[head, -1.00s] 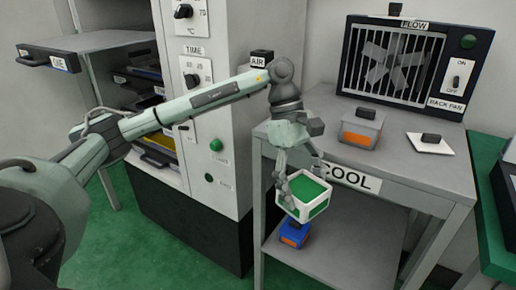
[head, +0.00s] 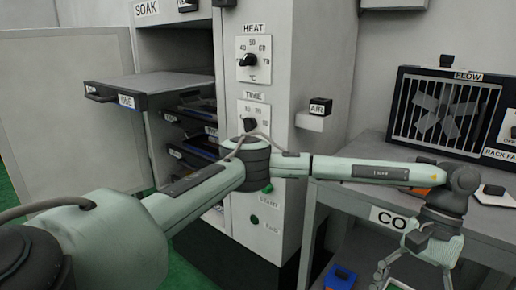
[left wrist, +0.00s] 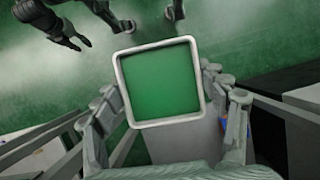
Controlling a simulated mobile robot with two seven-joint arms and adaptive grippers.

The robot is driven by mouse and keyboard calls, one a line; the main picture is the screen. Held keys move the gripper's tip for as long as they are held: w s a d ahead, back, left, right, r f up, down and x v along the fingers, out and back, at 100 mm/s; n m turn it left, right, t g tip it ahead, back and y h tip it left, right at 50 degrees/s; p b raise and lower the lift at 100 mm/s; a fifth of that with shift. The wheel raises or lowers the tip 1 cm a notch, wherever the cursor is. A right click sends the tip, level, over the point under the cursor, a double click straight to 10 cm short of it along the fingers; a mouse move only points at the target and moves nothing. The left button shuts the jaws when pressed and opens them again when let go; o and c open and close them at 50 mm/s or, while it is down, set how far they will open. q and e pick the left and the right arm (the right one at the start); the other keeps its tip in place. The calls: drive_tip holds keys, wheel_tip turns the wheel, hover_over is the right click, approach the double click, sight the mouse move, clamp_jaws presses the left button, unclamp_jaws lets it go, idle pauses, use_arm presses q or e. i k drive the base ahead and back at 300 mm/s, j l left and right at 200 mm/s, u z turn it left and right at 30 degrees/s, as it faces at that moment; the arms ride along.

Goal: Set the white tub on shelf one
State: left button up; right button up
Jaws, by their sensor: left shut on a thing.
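The white tub (left wrist: 160,82), square with a white rim and green inside, is between the fingers of my left gripper (left wrist: 168,100) in the left wrist view. The gripper is shut on it. In the head view the left gripper (head: 405,272) is at the lower right, by the front of the cooling table, and only a bit of the tub (head: 397,285) shows at the bottom edge. Shelf one (head: 165,88), a grey plate with a dark front and a ONE label, sticks out of the cabinet at upper left. Its visible top is bare.
Lower shelves (head: 190,150) sit under shelf one. The cabinet's control column (head: 265,110) stands between it and the table (head: 480,215). A blue box (head: 340,277) is on the table's lower shelf. An open door panel (head: 65,100) stands at left.

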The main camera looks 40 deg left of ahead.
sight(134, 81)
drive_tip(key=j+u, duration=0.35)
drive_tip(key=j, duration=1.55)
drive_tip(key=k+j, duration=0.05)
